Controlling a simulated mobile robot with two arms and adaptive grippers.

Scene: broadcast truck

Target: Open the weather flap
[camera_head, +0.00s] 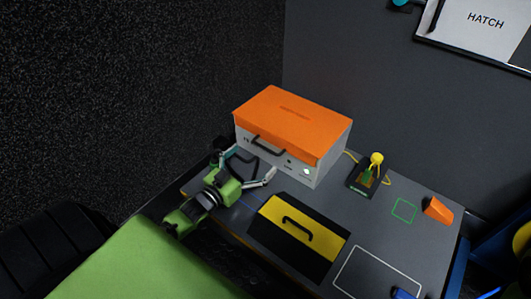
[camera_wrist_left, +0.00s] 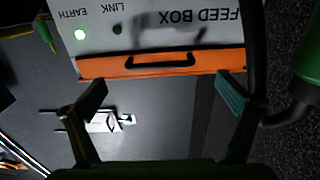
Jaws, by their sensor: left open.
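The feed box (camera_head: 271,163) is a pale grey box at the back of the table. Its orange weather flap (camera_head: 290,115) lies flat over the top, with its front lip down over the upper front edge, so it is shut. A dark handle (camera_head: 268,145) sits on the front lip. In the left wrist view the box appears upside down, with the orange lip (camera_wrist_left: 120,68) and black handle (camera_wrist_left: 160,62) ahead. My left gripper (camera_head: 251,162) is open in front of the box, its fingers apart and empty, near the handle without visibly holding it. My right gripper is not in view.
A yellow and black panel with a handle (camera_head: 290,233) lies in front of the box. A dark device with a yellow knob (camera_head: 376,160), an orange wedge (camera_head: 437,210) and a blue item (camera_head: 404,294) are to the right. A dark wall stands behind.

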